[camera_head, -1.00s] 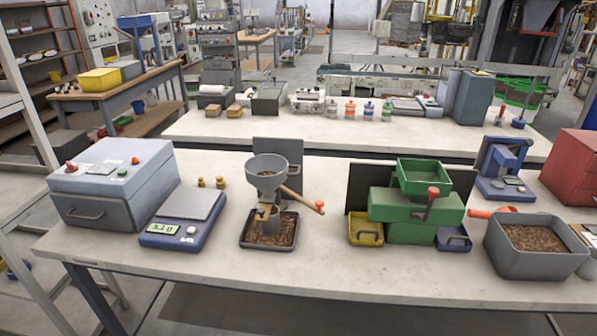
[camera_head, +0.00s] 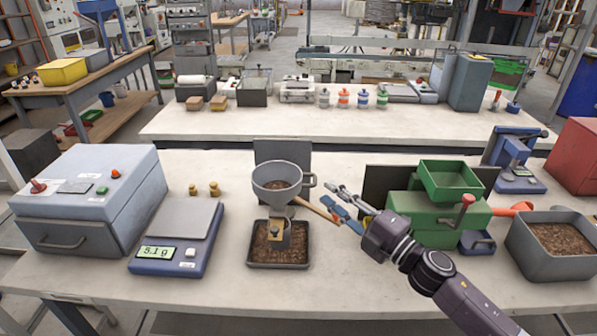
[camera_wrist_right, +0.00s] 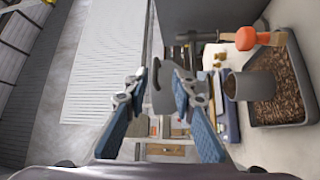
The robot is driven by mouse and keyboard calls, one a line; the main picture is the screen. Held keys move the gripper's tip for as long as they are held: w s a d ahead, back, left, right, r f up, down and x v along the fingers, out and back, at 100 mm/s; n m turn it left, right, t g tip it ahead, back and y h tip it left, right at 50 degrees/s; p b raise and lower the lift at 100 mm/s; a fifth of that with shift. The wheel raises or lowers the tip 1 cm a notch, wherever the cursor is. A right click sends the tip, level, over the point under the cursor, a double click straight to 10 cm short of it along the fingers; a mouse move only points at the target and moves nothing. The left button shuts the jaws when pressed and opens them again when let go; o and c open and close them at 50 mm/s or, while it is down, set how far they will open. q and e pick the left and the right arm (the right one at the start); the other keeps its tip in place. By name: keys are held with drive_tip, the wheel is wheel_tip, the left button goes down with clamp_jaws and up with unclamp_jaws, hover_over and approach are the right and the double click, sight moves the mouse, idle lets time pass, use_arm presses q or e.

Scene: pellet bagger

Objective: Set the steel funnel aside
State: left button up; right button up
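The steel funnel (camera_head: 277,177) is a grey bowl with a side handle and brown pellets inside. It sits upright above a dark tray of pellets (camera_head: 262,262). My right gripper (camera_head: 331,196) is open and empty, just right of the funnel and apart from its handle. In the right wrist view, the two blue fingers of the gripper (camera_wrist_right: 158,84) are spread. A grey part shows between and beyond them; I cannot tell for sure if it is the funnel. The pellet tray (camera_wrist_right: 299,99) also shows there, with a grey cup (camera_wrist_right: 250,86). My left gripper is not in view.
A wooden handle (camera_head: 316,209) juts out right of the funnel. A blue scale (camera_head: 177,235) and a grey box machine (camera_head: 90,200) stand to the left. A green machine (camera_head: 440,212) and pellet bin (camera_head: 560,243) stand right. The front table strip is mostly clear.

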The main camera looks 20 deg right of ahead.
sight(315, 178)
drive_tip(key=x, duration=0.2)
drive_tip(key=p+x, duration=0.1)
drive_tip(key=x, duration=0.1)
drive_tip(key=p+x, duration=0.1)
drive_tip(key=x, duration=0.1)
drive_tip(key=shift+w+r, duration=0.1)
drive_tip(key=shift+r, duration=0.3)
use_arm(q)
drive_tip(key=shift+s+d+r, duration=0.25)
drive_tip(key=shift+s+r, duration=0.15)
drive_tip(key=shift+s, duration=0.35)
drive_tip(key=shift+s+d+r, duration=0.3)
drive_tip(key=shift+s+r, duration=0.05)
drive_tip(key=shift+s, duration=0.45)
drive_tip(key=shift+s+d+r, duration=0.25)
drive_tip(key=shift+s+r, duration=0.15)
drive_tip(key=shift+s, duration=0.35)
use_arm(e)
clamp_jaws()
